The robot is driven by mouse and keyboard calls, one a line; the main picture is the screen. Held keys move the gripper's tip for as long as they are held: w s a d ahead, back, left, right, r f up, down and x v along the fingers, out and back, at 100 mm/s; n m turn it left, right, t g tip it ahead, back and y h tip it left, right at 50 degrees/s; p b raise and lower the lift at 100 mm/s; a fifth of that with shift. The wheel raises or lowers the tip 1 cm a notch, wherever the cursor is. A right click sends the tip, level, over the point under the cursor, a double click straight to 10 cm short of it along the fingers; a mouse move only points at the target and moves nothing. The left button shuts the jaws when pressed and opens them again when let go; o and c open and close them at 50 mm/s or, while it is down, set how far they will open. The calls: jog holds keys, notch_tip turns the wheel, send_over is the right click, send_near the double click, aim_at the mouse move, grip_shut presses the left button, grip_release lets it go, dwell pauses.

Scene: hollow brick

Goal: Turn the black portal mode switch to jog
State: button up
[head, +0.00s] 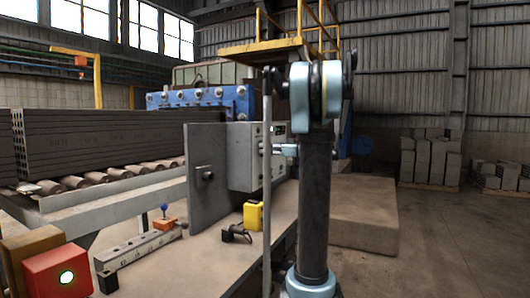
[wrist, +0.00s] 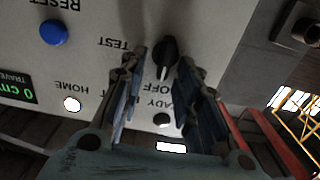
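A black rotary switch (wrist: 166,51) shows on a pale control panel (wrist: 95,25) in the wrist view, where the panel appears upside down. The words TEST and OFF are printed near it; I see no readable JOG label. My gripper (wrist: 161,62) is open, with one finger on each side of the switch and visible gaps between. I cannot tell whether either finger touches it.
The panel also has a blue RESET button (wrist: 54,32), a green display (wrist: 16,91) and a white HOME lamp (wrist: 72,104). A grey upright plate (head: 207,170) stands left of the box. A yellow block (head: 253,216) and a red box (head: 58,272) are on the bench.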

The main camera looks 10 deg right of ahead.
jog(key=shift+w+a, duration=0.2)
jog(key=shift+a, duration=0.05)
jog(key=shift+c, duration=0.6)
grip_shut()
jog(key=shift+m, duration=0.3)
jog(key=shift+w+d+f+m, duration=0.1)
jog(key=shift+w+d+m, duration=0.1)
jog(key=shift+m, duration=1.2)
jog(key=shift+w+d+f+m, duration=0.1)
jog(key=shift+w+d+m, duration=0.1)
jog(key=shift+m, duration=1.2)
jog(key=shift+w+d+m, duration=0.1)
jog(key=shift+w+m, duration=0.1)
jog(key=shift+m, duration=1.2)
